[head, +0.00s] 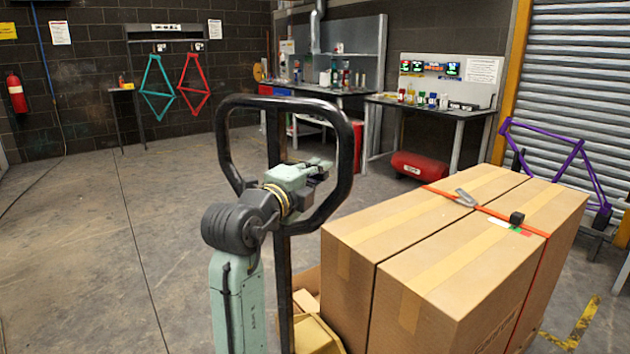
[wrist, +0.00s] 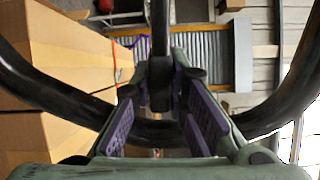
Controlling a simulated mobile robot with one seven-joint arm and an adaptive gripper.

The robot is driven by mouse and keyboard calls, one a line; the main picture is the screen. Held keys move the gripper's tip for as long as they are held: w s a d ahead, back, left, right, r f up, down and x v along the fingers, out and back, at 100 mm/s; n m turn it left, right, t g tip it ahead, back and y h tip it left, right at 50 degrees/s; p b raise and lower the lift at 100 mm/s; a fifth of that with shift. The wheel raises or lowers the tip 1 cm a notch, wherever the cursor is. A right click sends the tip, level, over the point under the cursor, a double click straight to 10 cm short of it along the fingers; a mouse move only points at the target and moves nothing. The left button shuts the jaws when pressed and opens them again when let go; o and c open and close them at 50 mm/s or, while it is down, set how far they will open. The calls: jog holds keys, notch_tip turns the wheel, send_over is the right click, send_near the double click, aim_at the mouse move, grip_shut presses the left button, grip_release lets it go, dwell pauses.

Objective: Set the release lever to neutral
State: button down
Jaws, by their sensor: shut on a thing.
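The black loop handle (head: 345,130) of a pallet truck stands upright in front of me, on a dark post (head: 283,270). My gripper (head: 318,170) reaches inside the loop from the left, below its middle. In the wrist view the loop curves across both sides (wrist: 25,75). There a dark release lever (wrist: 160,40) comes down from the top between the two purple-padded fingers of my gripper (wrist: 160,88). The fingers are shut on the lever near their tips. In the head view the lever is mostly hidden by my gripper, and its exact setting cannot be told.
Large cardboard boxes (head: 450,260) with an orange strap (head: 480,207) stand close to the right of the handle. A purple bike frame (head: 570,165) is beyond them. Workbenches (head: 440,112) line the back wall. The floor (head: 80,260) at left is clear.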

jog(key=shift+r+n, duration=0.25)
jog(key=shift+n, duration=0.25)
jog(key=c, duration=1.6)
grip_release()
jog(key=shift+o, duration=0.2)
jog(key=shift+s, duration=0.1)
jog(key=v, duration=1.2)
